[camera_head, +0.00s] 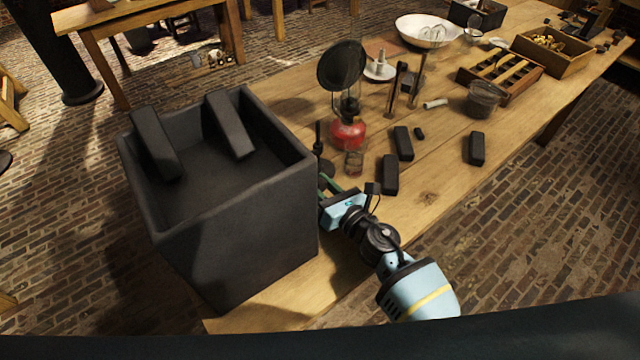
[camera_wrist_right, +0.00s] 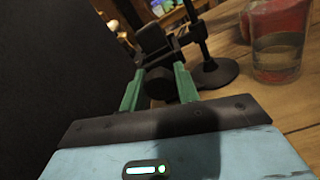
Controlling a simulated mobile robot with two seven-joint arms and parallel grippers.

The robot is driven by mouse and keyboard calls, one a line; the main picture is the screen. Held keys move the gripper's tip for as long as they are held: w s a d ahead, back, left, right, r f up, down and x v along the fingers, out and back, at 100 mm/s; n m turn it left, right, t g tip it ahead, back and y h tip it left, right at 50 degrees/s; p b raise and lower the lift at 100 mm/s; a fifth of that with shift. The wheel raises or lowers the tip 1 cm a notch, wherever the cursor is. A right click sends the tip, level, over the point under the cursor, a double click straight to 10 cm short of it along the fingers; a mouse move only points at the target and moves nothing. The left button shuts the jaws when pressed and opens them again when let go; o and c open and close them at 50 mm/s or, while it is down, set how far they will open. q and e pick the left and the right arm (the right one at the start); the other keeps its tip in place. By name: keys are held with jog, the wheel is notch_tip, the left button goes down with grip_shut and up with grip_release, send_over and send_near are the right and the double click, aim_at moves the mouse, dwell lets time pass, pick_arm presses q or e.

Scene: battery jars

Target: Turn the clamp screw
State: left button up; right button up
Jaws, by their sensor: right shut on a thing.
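My right gripper (camera_head: 328,188) is beside the right wall of a large dark battery jar (camera_head: 240,235). In the right wrist view my right gripper (camera_wrist_right: 160,78) has its green fingers around a dark round knob, which looks like the clamp screw (camera_wrist_right: 159,86). The fingers are shut on it. A dark clamp body (camera_wrist_right: 153,42) stands just beyond the knob, by a thin stand (camera_wrist_right: 213,73) with a round base. In the head view the gripper and arm hide most of the screw. The screw's turn angle cannot be told. My left gripper is not in view.
A red lantern (camera_head: 348,132) and a small glass (camera_wrist_right: 278,45) stand close beyond the gripper. Dark blocks (camera_head: 390,174) lie to the right on the wooden table (camera_head: 428,200). Two dark bars (camera_head: 230,122) lie in the jar's top. The table's front right is clear.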

jog(key=shift+m, duration=1)
jog(key=o, duration=1)
jog(key=shift+v, duration=3.9)
